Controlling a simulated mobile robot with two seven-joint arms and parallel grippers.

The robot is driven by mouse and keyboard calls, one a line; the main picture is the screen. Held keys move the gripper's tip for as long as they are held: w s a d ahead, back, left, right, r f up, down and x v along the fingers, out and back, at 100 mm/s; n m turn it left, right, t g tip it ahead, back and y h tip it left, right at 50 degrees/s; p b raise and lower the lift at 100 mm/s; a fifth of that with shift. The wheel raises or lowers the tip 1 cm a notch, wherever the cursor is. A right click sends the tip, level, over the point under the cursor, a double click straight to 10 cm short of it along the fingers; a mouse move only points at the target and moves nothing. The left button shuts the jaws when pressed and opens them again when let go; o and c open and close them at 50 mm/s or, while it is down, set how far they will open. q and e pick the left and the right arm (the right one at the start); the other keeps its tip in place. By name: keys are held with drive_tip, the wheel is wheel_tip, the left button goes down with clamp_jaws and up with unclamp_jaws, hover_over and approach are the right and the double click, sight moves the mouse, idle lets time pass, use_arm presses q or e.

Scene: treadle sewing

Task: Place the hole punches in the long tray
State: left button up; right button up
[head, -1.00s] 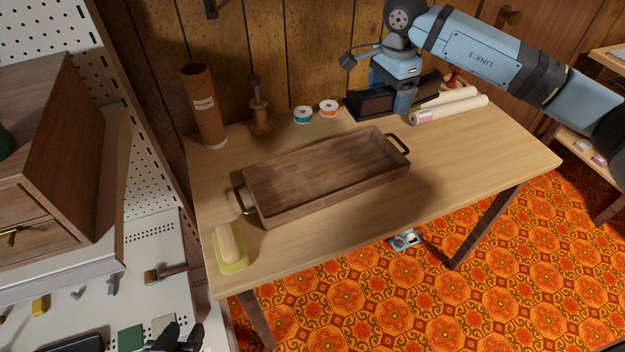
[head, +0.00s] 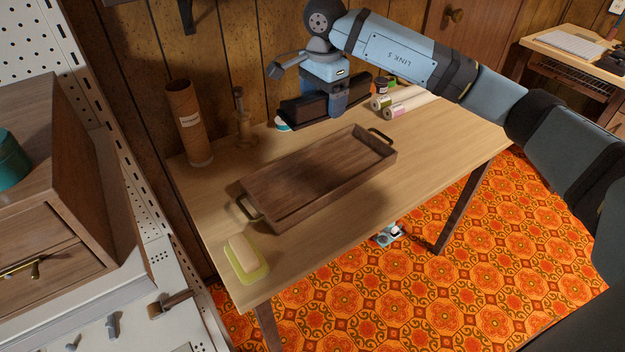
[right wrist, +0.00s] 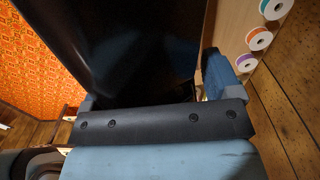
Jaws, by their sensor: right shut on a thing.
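The long tray (head: 381,161) is a dark wooden box with a metal handle at each end, and it lies empty on the wooden table. My right gripper (head: 338,104) is above the table behind the tray, shut on a long black hole punch (head: 303,108). The hole punch is held clear of the tray, level with its far edge in the head view. In the right wrist view the punch (right wrist: 150,45) is a large dark body between the fingers and hides much of the scene. I make out no other hole punch. My left gripper is not in view.
Ribbon spools (right wrist: 260,40) lie near the wall. A soap-like block on a green base (head: 247,262) sits at the front left. Table right of the tray is clear.

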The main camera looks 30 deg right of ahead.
drive_tip(key=shift+a, duration=0.15)
drive_tip(key=shift+a+f, duration=0.1)
drive_tip(key=shift+f, duration=0.1)
drive_tip(key=b, duration=0.2)
hover_over(319, 177)
wheel_tip(319, 177, down, 14)
drive_tip(key=shift+w+f, duration=0.1)
drive_tip(key=shift+f+b, duration=0.45)
drive_tip(key=shift+f, duration=2.35)
drive_tip(key=o, duration=1.2)
drive_tip(key=shift+c, duration=0.2)
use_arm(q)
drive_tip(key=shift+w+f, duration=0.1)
use_arm(e)
drive_tip(key=shift+o, duration=0.4)
